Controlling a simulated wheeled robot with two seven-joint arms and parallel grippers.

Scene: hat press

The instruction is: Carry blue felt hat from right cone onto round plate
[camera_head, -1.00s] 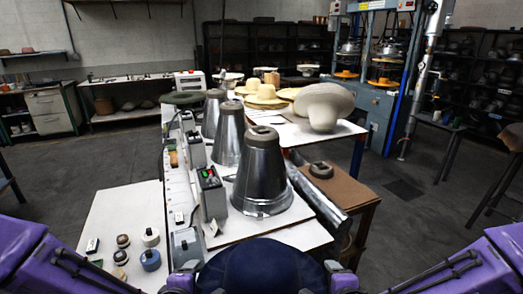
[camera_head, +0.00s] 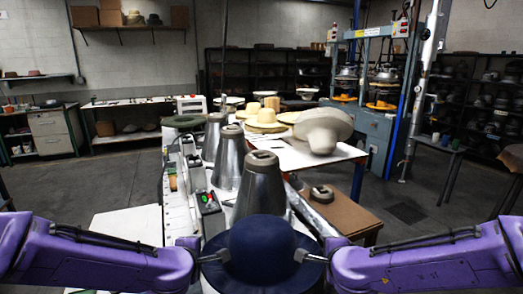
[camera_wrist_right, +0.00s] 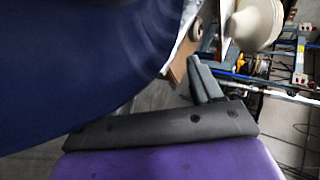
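The blue felt hat (camera_head: 262,248) is at the bottom centre of the head view, with a round crown and a wide brim. It is in front of the nearest metal cone (camera_head: 262,185), covering that cone's base. My left gripper (camera_head: 222,256) is at the hat's left brim and my right gripper (camera_head: 303,256) at its right brim. Both look shut on the brim, holding the hat between them. In the right wrist view the hat (camera_wrist_right: 80,70) fills the left side, beside dark finger parts (camera_wrist_right: 205,85). I cannot tell which thing is the round plate.
More metal cones (camera_head: 227,160) stand in a row behind, beside control boxes (camera_head: 210,212). A big pale hat form (camera_head: 322,128) stands on a white table to the right. A brown stand (camera_head: 345,215) is at right. Grey floor (camera_head: 420,175) lies open beyond.

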